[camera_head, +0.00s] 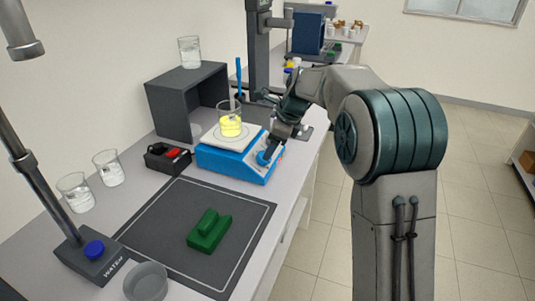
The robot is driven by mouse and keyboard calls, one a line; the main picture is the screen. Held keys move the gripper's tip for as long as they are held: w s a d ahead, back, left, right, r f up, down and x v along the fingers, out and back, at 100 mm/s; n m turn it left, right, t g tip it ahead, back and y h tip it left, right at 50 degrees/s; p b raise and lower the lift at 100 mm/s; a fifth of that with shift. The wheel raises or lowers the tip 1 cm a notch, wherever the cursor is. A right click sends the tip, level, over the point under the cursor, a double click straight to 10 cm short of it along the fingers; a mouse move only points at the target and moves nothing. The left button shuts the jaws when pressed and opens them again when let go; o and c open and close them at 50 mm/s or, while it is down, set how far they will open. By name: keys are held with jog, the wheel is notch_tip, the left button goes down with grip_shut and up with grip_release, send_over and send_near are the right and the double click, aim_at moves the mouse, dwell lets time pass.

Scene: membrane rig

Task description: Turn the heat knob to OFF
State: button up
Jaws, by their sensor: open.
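A blue hotplate (228,165) stands on the bench, with a beaker of yellow liquid (231,124) on its pale top plate. The heat knob (263,158) looks blue and round and sits at the right of the hotplate's front. My gripper (270,149) is open, its fingers pointing down at the knob. The fingers partly cover the knob, and I cannot tell if they touch it. The knob's pointer and its OFF mark are too small to read.
A black box with a red switch (168,157) stands left of the hotplate. A dark mat (165,225) with a green block (209,231) lies in front. Glass beakers (108,168), a water tap base (94,262) and a dark open box (190,95) stand around it.

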jog(key=shift+x, duration=2.25)
jog(key=shift+c, duration=0.3)
jog(key=c, duration=0.9)
jog(key=shift+d, duration=0.15)
